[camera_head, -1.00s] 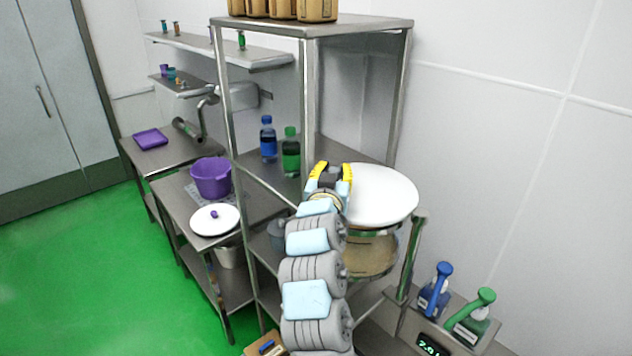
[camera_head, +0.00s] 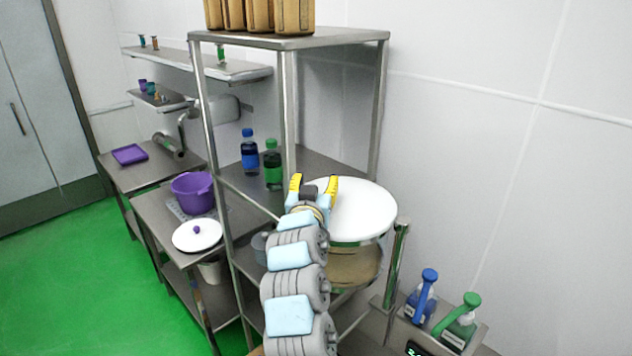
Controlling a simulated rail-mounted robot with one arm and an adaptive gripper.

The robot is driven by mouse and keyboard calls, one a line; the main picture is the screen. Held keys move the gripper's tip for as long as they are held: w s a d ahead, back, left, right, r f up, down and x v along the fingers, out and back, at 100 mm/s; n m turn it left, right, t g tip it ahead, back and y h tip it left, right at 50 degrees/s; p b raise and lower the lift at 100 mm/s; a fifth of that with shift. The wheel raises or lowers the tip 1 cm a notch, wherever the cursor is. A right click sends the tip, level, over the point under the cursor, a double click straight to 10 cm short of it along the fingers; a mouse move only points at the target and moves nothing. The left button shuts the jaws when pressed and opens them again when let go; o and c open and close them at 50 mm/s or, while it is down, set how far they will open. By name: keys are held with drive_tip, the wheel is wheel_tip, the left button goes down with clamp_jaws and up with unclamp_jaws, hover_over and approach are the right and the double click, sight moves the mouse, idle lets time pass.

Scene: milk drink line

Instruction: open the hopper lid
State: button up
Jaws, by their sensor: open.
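The hopper lid (camera_head: 362,210) is a broad white disc lying flat on top of the hopper (camera_head: 353,266), a see-through round vessel with tan contents. The lid looks closed. My gripper (camera_head: 314,183) has yellow fingertips spread apart with nothing between them. It is at the lid's left edge, and its right finger overlaps the lid in this view. I cannot tell whether it touches the lid. My arm hides part of the hopper's left side.
A steel rack (camera_head: 285,110) stands close to the left of my gripper, with a blue bottle (camera_head: 250,152) and a green bottle (camera_head: 273,165) on its shelf. Blue (camera_head: 422,299) and green (camera_head: 460,323) handled bottles stand at lower right. Open space lies above the lid.

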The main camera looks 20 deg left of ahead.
drive_tip(key=s+d, duration=0.1)
drive_tip(key=s, duration=1)
drive_tip(key=shift+s+d, duration=0.2)
idle(0.4)
